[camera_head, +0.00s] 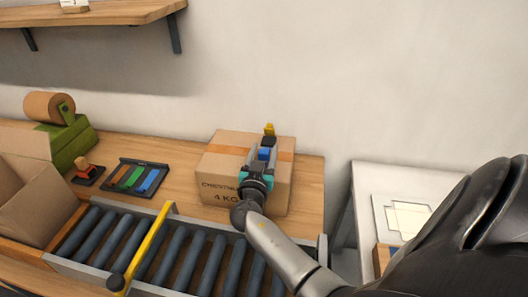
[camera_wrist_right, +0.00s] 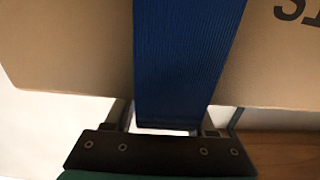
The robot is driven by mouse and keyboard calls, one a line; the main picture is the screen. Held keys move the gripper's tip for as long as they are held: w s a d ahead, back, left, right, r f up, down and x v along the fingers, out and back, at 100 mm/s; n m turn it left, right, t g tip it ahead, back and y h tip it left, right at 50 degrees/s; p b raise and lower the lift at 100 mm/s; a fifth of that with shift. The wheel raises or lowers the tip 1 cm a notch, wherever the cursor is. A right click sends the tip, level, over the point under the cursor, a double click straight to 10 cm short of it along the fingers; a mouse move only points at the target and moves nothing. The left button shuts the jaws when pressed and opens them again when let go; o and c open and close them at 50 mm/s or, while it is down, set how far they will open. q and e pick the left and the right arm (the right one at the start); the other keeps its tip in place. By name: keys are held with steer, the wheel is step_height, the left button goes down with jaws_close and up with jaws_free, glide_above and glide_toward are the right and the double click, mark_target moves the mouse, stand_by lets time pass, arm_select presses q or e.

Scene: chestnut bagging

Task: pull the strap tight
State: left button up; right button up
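A closed cardboard box (camera_head: 218,165) marked "CHESTNU… 4 KG" stands on the wooden bench, with a band of tape across its top. My right gripper (camera_head: 261,152) is over the box top, its two fingers on either side of a blue strap (camera_wrist_right: 185,60). In the right wrist view the strap fills the gap between the fingers and runs down to the palm; the fingertips are hidden there. The gripper appears shut on the strap. A small yellow piece (camera_head: 269,129) shows just beyond the fingers. My left gripper is not in view.
A roller conveyor (camera_head: 190,262) with a yellow bar (camera_head: 150,246) runs in front. An open carton (camera_head: 35,205), a green tape dispenser (camera_head: 72,142), a stamp (camera_head: 86,171) and a tray of coloured strips (camera_head: 137,178) lie left. A white table (camera_head: 365,180) stands right, past a gap.

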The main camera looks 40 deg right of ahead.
jaws_close()
stand_by(1.1)
